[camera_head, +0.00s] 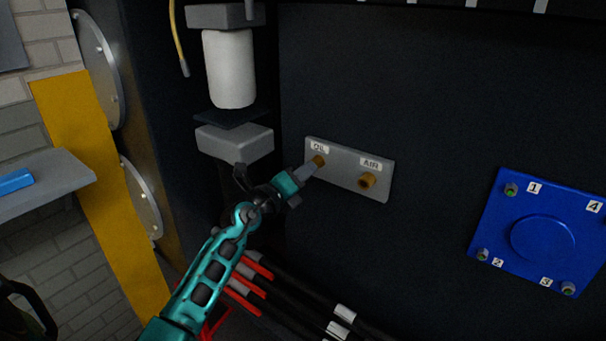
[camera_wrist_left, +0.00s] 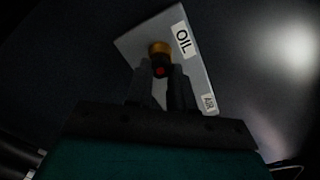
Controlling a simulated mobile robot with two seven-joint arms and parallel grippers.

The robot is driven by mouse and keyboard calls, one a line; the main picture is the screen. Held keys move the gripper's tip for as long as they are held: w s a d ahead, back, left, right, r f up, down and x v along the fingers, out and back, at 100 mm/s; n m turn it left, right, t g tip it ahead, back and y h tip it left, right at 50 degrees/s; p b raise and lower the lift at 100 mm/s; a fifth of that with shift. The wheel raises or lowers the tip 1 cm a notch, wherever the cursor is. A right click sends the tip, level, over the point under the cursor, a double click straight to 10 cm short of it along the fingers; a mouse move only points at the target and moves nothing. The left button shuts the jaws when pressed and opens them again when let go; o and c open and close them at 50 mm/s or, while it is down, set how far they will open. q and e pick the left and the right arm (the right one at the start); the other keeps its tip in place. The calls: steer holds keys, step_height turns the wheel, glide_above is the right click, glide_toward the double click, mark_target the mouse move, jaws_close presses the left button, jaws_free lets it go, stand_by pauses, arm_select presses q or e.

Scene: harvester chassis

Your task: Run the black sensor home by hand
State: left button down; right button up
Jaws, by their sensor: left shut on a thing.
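My left gripper (camera_head: 308,172) reaches in from the lower left to the port marked OIL on a grey plate (camera_head: 341,176). In the left wrist view its two fingers (camera_wrist_left: 161,88) are closed on the black sensor (camera_wrist_left: 159,72), a small dark piece with a red end. The sensor is in line with the brass OIL port (camera_wrist_left: 159,47); I cannot tell how deep it sits in it. In the head view the fingers hide the sensor, and the brass OIL port (camera_head: 319,160) shows just past the fingertips. The brass AIR port (camera_head: 367,181) is empty. My right gripper is out of view.
A white filter cylinder (camera_head: 229,69) hangs above a grey block (camera_head: 235,142), left of the plate. A blue cover (camera_head: 543,238) with numbered bolts is at the right. Red-ended cables (camera_head: 252,283) run below my arm. A grey shelf (camera_head: 60,187) with a blue item is at the left.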

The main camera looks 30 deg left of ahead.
arm_select(q)
steer(key=m, duration=0.4)
steer(key=shift+m, duration=0.3)
steer(key=shift+a, duration=0.1)
steer(key=c, duration=0.9)
jaws_free()
steer(key=shift+w, duration=0.1)
steer(key=shift+c, duration=1.1)
steer(key=shift+s, duration=1.1)
